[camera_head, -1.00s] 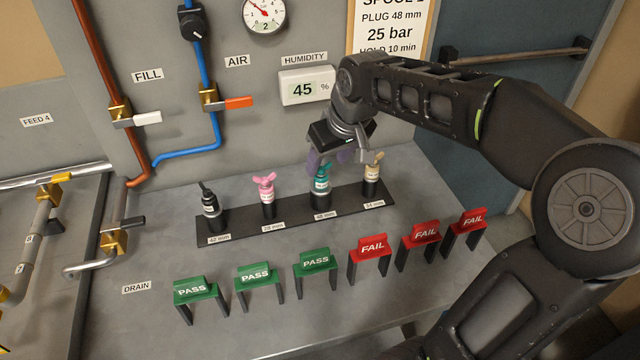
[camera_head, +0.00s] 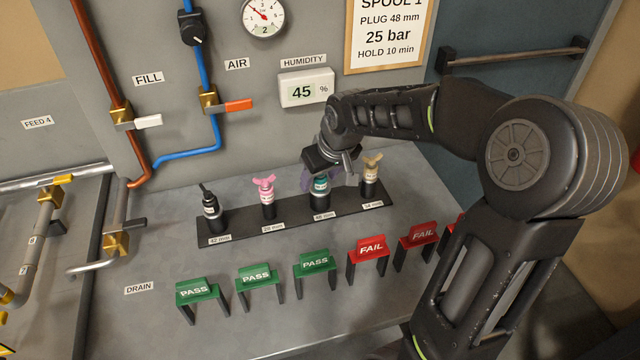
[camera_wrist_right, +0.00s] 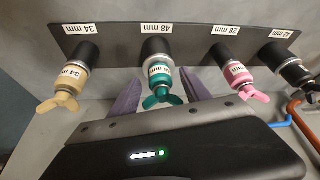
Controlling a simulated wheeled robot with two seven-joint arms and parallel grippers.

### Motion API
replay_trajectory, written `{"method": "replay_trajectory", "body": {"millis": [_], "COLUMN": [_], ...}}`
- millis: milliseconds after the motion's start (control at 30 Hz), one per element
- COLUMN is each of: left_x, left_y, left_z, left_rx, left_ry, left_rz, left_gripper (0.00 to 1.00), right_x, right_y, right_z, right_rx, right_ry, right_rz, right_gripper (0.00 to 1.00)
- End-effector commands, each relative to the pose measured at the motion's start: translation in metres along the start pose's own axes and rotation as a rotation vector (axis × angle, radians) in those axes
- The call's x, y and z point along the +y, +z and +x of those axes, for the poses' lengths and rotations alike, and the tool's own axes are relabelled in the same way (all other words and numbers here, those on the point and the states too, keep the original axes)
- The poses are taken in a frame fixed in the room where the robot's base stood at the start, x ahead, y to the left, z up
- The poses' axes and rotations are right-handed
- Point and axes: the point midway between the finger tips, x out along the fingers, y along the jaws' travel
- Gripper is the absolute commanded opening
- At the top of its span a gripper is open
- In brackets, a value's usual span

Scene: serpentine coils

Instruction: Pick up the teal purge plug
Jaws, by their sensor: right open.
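The teal purge plug (camera_head: 321,185) stands upright in the black rack (camera_head: 285,222) on the bench, in the slot labelled 48 mm. In the right wrist view the teal plug (camera_wrist_right: 159,82) shows its wing handle between the two purple fingers of my right gripper (camera_wrist_right: 158,98). My right gripper (camera_head: 322,178) is open around the top of the plug, and the plug is still seated in the rack. In the head view the gripper body hides the plug's wings. Whether the fingers touch the plug I cannot tell. My left gripper is not in view.
A pink plug (camera_head: 266,195) stands left of the teal one and a tan plug (camera_head: 371,175) close on its right. A black plug (camera_head: 211,210) is at the left end. Green PASS stands (camera_head: 256,273) and red FAIL stands (camera_head: 370,246) line the bench in front.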

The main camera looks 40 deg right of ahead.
Motion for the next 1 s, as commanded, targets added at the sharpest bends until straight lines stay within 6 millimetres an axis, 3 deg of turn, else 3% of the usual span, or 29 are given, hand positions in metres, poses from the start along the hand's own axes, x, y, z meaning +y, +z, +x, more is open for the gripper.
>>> {"method": "replay_trajectory", "body": {"millis": [567,1000], "left_x": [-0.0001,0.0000], "left_y": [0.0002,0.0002], "left_z": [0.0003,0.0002], "left_rx": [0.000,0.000], "left_ry": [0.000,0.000], "left_rz": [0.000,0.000], "left_gripper": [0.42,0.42], "right_x": [-0.0002,0.0003], "right_y": [-0.0001,-0.0002], "right_z": [0.0005,0.0004], "right_rx": [0.001,0.001], "right_ry": [0.000,0.000], "right_rz": [0.000,0.000], "right_gripper": [0.56,0.20]}}
